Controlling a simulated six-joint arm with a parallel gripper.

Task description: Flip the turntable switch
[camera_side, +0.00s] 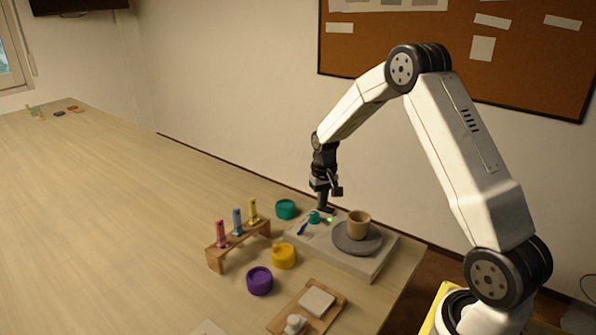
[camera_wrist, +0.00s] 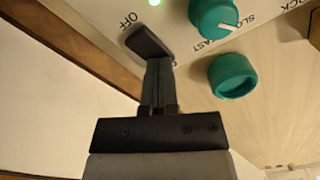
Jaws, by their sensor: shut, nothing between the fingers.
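The turntable's pale box (camera_side: 376,269) stands near the table's edge, with a grey disc (camera_side: 341,240) and a tan cup (camera_side: 358,224) on it. The dark switch (camera_wrist: 148,42) is beside the OFF label in the wrist view; its other label is mostly hidden. A small green light (camera_wrist: 153,2) is lit and also shows in the side view (camera_side: 330,220). My gripper (camera_wrist: 158,68) is shut and empty, its fingertips right at the switch; I cannot tell whether they touch. In the side view my gripper (camera_side: 322,203) points down over the box's far corner.
A teal speed knob (camera_wrist: 213,17), marked SLOW and FAST, is beside the switch. A teal jar (camera_side: 286,209) stands close to the box. Yellow (camera_side: 284,256) and purple (camera_side: 259,281) jars, a wooden rack (camera_side: 217,259) and a small tray (camera_side: 331,313) are nearby. The left of the table is mostly clear.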

